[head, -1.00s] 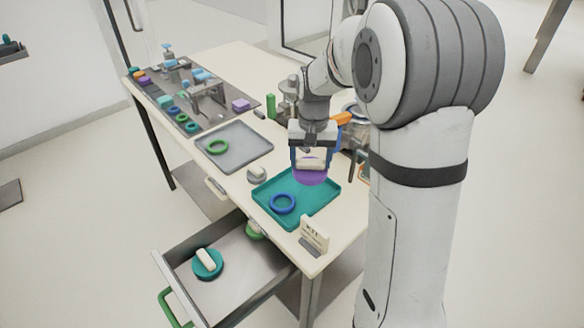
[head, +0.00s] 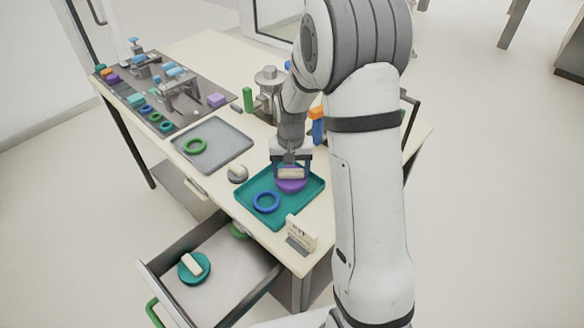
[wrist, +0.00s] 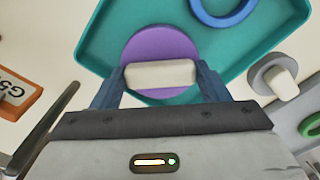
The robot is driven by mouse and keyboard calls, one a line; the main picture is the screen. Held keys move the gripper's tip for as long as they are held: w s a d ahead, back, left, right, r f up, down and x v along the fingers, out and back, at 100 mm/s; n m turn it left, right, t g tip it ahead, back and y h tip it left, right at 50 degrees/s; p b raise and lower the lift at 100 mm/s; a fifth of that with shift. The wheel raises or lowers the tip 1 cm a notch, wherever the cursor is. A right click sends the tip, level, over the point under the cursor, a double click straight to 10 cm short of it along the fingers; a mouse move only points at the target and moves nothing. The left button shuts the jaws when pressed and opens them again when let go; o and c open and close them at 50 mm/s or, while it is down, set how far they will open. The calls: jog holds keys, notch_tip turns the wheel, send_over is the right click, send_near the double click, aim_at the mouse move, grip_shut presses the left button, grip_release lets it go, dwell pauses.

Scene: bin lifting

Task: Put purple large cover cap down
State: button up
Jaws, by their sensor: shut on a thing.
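The purple large cover cap (head: 291,185) is a round purple disc with a cream bar handle. My gripper (head: 291,172) is shut on that handle, with a finger at each end of the bar. The cap is at the back right part of the teal tray (head: 246,193), beside a blue ring (head: 266,202). In the wrist view the purple cap (wrist: 160,48) shows behind the handle, over the teal tray (wrist: 100,38). I cannot tell whether its underside touches the tray floor.
A grey tray (head: 227,155) with a green ring lies to the left. A grey knob-like cap (head: 238,173) stands between the trays. The open drawer (head: 225,285) holds a teal cap (head: 194,267). A kit sign (head: 300,233) stands at the table's front corner.

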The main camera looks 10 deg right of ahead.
aim_at(291, 173)
jog(key=shift+f, duration=0.2)
jog(key=o, duration=1)
jog(key=shift+r, duration=0.1)
notch_tip(291, 173, up, 12)
jog(key=b, duration=0.1)
jog(key=s+r+t, duration=0.1)
jog(key=s, duration=0.6)
jog(key=s+r+n+t, duration=0.1)
jog(key=s+r, duration=0.1)
jog(key=s, duration=0.6)
jog(key=s+r+n+t, duration=0.1)
jog(key=s, duration=0.7)
jog(key=shift+d+r, duration=0.35)
jog(key=shift+r, duration=0.05)
